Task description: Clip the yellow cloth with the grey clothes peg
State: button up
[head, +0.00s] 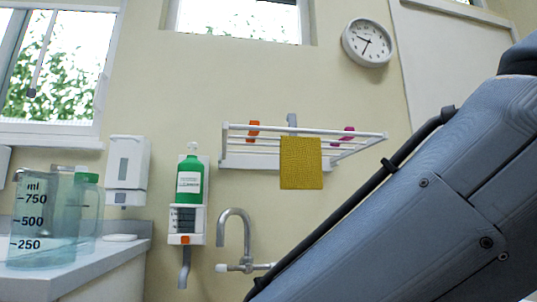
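The yellow cloth (301,165) hangs over the front of a white wall-mounted drying rack (376,138). The grey clothes peg (292,120) stands upright at the rack, just above the cloth's top edge. Its lower part is hidden behind the cloth or rail, and I cannot tell whether it touches the cloth. My gripper is not in view; only a large blue-grey link of my arm fills the right side, to the right of the cloth and apart from it in the picture.
An orange peg (254,128) and a magenta peg (347,134) are on the rack. Below are a curved tap (234,215) and a green bottle (189,180) in a wall holder. A measuring jug (42,215) stands on the left counter (100,255).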

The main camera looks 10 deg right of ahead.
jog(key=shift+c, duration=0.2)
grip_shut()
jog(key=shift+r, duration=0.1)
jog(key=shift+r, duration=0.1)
jog(key=shift+p, duration=0.3)
